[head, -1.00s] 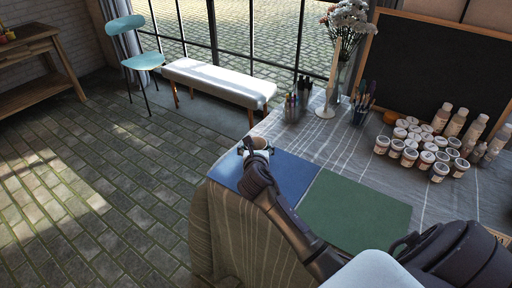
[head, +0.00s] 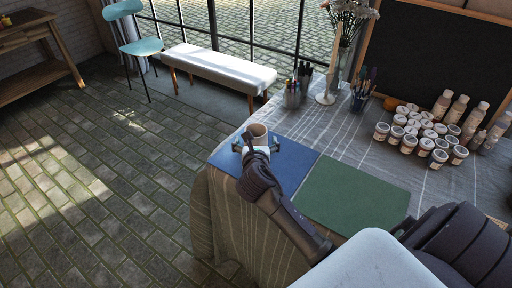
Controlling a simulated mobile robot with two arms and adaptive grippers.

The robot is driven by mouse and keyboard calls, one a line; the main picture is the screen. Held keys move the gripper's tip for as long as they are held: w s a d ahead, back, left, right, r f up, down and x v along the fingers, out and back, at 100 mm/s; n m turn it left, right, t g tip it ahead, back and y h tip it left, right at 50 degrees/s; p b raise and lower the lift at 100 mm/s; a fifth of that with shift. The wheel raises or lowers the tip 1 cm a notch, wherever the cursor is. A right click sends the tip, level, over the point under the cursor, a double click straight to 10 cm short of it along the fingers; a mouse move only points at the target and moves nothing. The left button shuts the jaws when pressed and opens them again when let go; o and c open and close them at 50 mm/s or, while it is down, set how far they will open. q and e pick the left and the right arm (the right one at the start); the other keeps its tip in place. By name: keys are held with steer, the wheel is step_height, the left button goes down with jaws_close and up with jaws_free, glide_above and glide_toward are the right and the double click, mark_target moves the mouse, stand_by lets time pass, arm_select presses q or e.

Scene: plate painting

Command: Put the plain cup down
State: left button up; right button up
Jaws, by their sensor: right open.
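The plain cup (head: 258,130) is a small brownish cup at the far left part of the table, on or just above the blue mat (head: 295,160); I cannot tell whether its base touches the mat. It looks upright. My right gripper (head: 257,146) is open, with its fingers at either side of the cup's near part. The gripper hides the cup's lower part. My left gripper does not show.
A green mat (head: 352,196) lies right of the blue one, bare. A pen holder (head: 292,96), a brush cup (head: 360,98), a flower vase (head: 340,65) and several paint jars (head: 425,135) stand behind. The table's left edge is close to the cup.

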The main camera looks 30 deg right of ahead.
steer(key=v, duration=0.6)
steer(key=shift+s, duration=0.1)
stand_by(0.3)
